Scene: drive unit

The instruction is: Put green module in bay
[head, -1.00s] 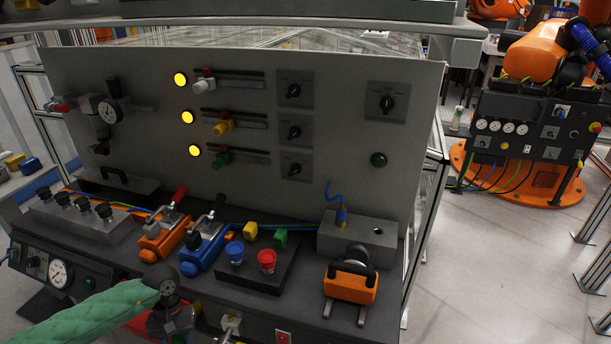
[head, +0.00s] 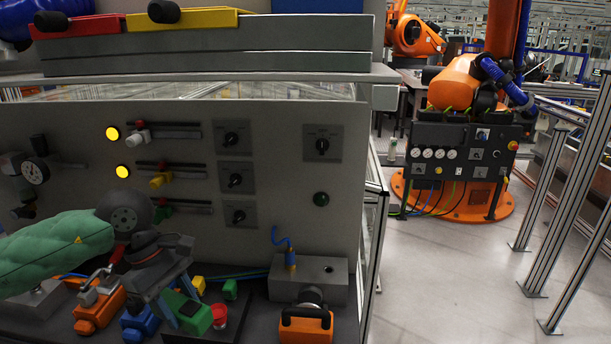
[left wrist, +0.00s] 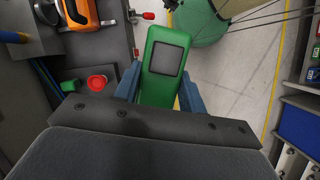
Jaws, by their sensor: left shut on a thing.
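My left gripper (head: 176,299) is shut on the green module (head: 194,317), low in front of the console's work surface in the head view. The module is tilted, with its free end down and to the right. In the left wrist view the green module (left wrist: 165,62) is between the two blue fingers, with a dark square panel on its face. I cannot make out a bay for certain. A red block (head: 80,23) and a yellow block (head: 182,19), each with a dark knob, lie on the grey upper shelf. My right gripper is not in view.
The console panel (head: 270,195) with knobs and sliders stands behind the gripper. Open floor (head: 450,275) lies further right.

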